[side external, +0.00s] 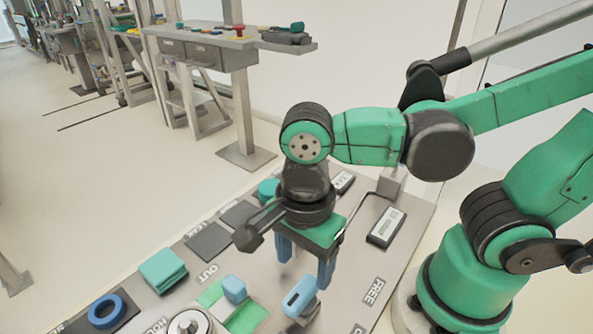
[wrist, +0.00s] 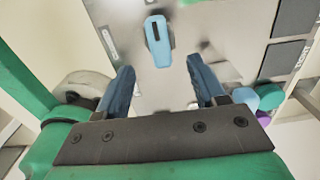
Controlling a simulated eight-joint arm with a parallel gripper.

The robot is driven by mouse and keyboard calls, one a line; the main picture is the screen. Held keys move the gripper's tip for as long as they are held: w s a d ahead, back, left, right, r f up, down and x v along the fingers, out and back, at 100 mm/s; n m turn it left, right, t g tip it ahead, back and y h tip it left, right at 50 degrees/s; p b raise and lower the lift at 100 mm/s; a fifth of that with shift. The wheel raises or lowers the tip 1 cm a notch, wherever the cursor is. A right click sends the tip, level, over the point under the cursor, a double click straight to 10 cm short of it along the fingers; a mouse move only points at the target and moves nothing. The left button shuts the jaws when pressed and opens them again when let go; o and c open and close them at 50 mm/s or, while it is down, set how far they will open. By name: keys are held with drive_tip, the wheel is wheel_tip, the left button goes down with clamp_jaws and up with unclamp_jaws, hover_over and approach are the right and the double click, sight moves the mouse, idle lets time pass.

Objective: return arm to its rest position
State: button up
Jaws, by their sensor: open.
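My gripper (side external: 305,262) hangs above the work board (side external: 185,247), its two blue fingers pointing down. In the wrist view my gripper (wrist: 160,90) has its fingers wide apart with nothing between them. A light blue bin-like block with a dark slot (side external: 300,297) is on the board in front of the gripper in the side view. The same block (wrist: 158,42) shows beyond the fingertips in the wrist view, apart from them. My green arm reaches in from the right.
A blue ring (side external: 106,311), folded teal cloths (side external: 163,270), a smaller light blue block (side external: 234,289) and a round metal part (side external: 190,323) are on the board. A labelled dark device (side external: 386,228) lies to the right. A grey workbench (side external: 205,45) stands behind, across open floor.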

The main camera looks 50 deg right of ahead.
drive_tip(key=w+d+r+n+t, duration=0.1)
drive_tip(key=w+d+n+t, duration=0.1)
drive_tip(key=n, duration=0.3)
drive_tip(key=w+d+r+n+t, duration=0.1)
drive_tip(key=w+d+n+t, duration=0.1)
drive_tip(key=n, duration=0.4)
drive_tip(key=w+d+r+n+t, duration=0.1)
drive_tip(key=w+d+n+t, duration=0.1)
drive_tip(key=w+d+n, duration=0.2)
drive_tip(key=shift+w+d+r+n+t, duration=0.15)
drive_tip(key=shift+d+n+t, duration=0.15)
drive_tip(key=shift+d+n, duration=0.7)
drive_tip(key=shift+w+d+r+n+t, duration=0.2)
drive_tip(key=shift+d+n+t, duration=0.1)
drive_tip(key=shift+n, duration=0.3)
